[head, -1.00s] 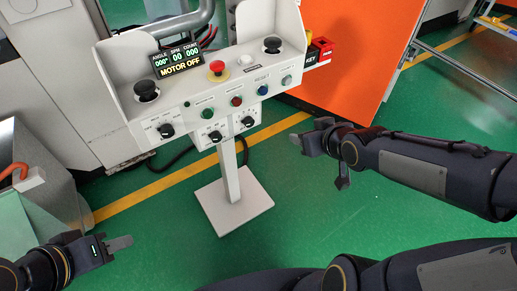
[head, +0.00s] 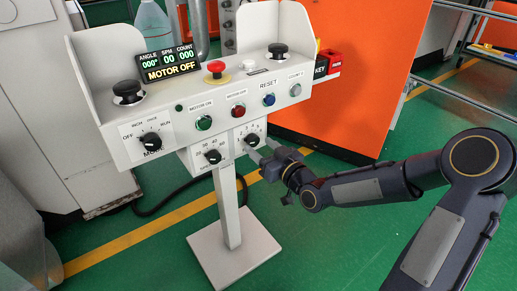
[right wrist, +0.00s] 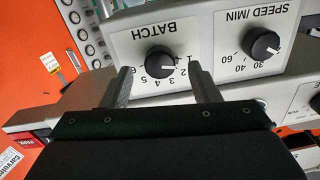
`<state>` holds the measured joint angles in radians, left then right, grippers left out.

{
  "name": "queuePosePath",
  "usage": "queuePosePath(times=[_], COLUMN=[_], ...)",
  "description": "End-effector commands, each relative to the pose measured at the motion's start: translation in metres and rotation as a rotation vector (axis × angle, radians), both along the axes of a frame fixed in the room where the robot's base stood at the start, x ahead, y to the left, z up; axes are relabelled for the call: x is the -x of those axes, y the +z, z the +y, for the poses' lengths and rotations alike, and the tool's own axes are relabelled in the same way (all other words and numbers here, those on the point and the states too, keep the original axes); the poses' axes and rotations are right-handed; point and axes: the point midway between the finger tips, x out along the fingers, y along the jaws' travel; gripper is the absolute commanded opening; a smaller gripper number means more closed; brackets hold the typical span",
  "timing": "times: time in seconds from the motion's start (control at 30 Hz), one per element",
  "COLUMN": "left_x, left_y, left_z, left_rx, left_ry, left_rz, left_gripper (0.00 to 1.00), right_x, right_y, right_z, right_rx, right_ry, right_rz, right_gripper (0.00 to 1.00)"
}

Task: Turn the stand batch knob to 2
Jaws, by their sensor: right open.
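The batch knob (head: 252,139) is a black dial on a white plate at the lower right of the stand's control box (head: 90,150). In the right wrist view the batch knob (right wrist: 160,63) shows upside down under the BATCH label, with numbers around it. My right gripper (head: 263,150) is open just in front of the knob. In the right wrist view its two fingers (right wrist: 160,76) are spread to either side of the knob, with no visible contact. My left gripper is out of view.
The speed knob (head: 212,156) sits left of the batch knob, and the mode knob (head: 151,141) further left. Push buttons and a red emergency stop (head: 216,68) are above. The display (head: 168,64) reads MOTOR OFF. An orange cabinet (head: 365,70) stands behind.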

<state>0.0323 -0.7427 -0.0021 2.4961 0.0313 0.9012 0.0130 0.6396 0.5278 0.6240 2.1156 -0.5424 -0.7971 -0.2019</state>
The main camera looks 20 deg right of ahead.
Motion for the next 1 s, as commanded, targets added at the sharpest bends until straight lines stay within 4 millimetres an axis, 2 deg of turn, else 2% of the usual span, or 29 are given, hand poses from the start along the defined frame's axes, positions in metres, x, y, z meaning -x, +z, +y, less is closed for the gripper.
queuePosePath(times=[0.2, 0.47, 0.8, 1.0], left_x=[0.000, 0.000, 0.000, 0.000], left_y=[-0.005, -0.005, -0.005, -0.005], left_z=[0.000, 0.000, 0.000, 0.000], left_rx=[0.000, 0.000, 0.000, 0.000], left_ry=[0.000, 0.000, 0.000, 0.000], left_rz=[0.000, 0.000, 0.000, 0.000], left_gripper=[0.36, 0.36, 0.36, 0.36], right_x=[-0.017, -0.019, -0.018, -0.018], right_y=[-0.001, 0.000, 0.000, 0.000], right_z=[0.007, 0.007, 0.007, 0.007], right_rx=[-0.001, 0.000, 0.001, -0.013], right_ry=[0.000, -0.001, -0.001, -0.001], right_rz=[0.000, 0.001, 0.002, 0.006], right_gripper=[0.56, 0.56, 0.12, 0.11])
